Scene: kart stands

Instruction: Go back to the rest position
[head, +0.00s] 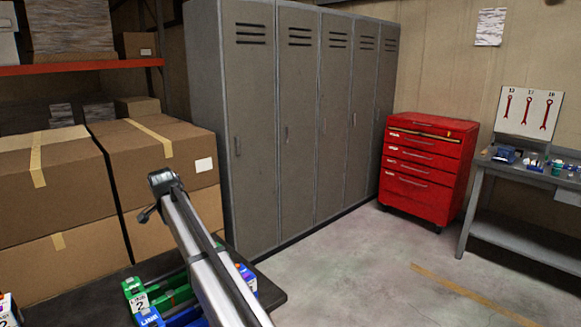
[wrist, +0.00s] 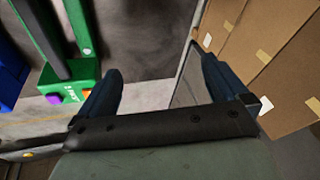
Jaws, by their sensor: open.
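My gripper (wrist: 160,85) shows in the wrist view with its two dark fingers spread wide apart and nothing between them. In the head view my arm reaches up from the bottom edge, and its far end is in front of the cardboard boxes (head: 165,165); the fingers cannot be made out clearly there.
Stacked cardboard boxes (wrist: 285,65) are close on the right in the wrist view. Grey lockers (head: 250,130) stand behind my arm. A red tool cabinet (head: 425,170) and a workbench (head: 520,175) are farther right. The concrete floor (head: 380,275) between is clear.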

